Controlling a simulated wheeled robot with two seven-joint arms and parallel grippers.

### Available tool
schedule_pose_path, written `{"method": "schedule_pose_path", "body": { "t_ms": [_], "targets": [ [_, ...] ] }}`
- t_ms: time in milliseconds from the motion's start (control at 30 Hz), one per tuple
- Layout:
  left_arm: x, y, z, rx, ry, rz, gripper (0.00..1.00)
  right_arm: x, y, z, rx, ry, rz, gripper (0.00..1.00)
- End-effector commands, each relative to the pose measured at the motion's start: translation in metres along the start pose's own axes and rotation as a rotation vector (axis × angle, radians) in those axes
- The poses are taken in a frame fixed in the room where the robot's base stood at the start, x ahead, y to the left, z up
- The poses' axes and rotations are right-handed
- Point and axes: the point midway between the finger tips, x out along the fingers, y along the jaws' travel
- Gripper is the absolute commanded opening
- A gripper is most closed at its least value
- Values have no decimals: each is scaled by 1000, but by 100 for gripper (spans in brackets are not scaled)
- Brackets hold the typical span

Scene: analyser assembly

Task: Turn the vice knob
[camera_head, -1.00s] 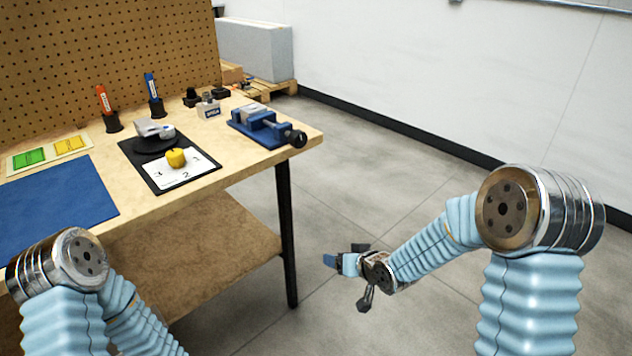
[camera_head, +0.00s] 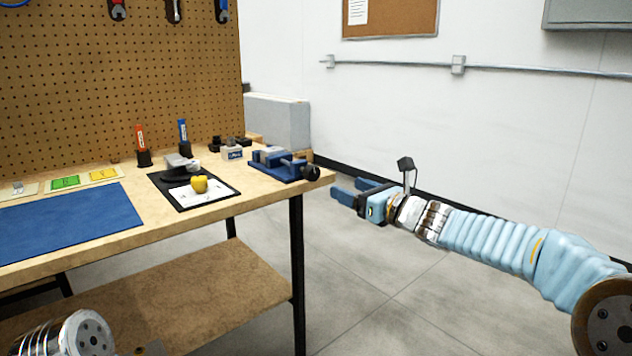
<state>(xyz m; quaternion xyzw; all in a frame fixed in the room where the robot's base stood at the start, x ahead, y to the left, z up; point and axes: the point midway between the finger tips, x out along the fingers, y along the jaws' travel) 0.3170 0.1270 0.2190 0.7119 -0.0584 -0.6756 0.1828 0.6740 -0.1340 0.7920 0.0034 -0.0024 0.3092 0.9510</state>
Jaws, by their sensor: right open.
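The blue vice (camera_head: 278,165) sits at the right end of the workbench top. Its black knob (camera_head: 311,172) is at the vice's right end and sticks out near the bench's right edge. My right gripper (camera_head: 350,190) is raised to about bench-top height, to the right of the knob and apart from it. Its blue fingers are open, empty, and point left toward the bench. My left gripper is out of view; only part of my left arm shows at the bottom left.
The workbench (camera_head: 250,197) also carries a blue mat (camera_head: 70,220), a yellow object (camera_head: 199,184) on a black board, and red (camera_head: 141,140) and blue (camera_head: 183,133) upright tools in holders. A pegboard (camera_head: 120,80) stands behind. Open floor lies right of the bench.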

Motion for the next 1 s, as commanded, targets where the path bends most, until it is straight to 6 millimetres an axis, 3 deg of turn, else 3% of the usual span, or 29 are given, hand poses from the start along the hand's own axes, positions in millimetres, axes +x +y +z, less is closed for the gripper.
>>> {"method": "schedule_pose_path", "body": {
  "t_ms": [300, 500, 700, 1000],
  "targets": [
    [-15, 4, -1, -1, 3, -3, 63, 72, 1, 0, -3, 5, 2, 69],
    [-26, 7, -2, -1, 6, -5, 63, 108, 0, 0, -4, 6, 0, 69],
    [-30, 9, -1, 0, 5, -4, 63, 125, 0, -2, -4, 6, -1, 69],
    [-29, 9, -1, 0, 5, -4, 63, 126, 0, -3, -4, 6, -1, 68]
  ]
}}
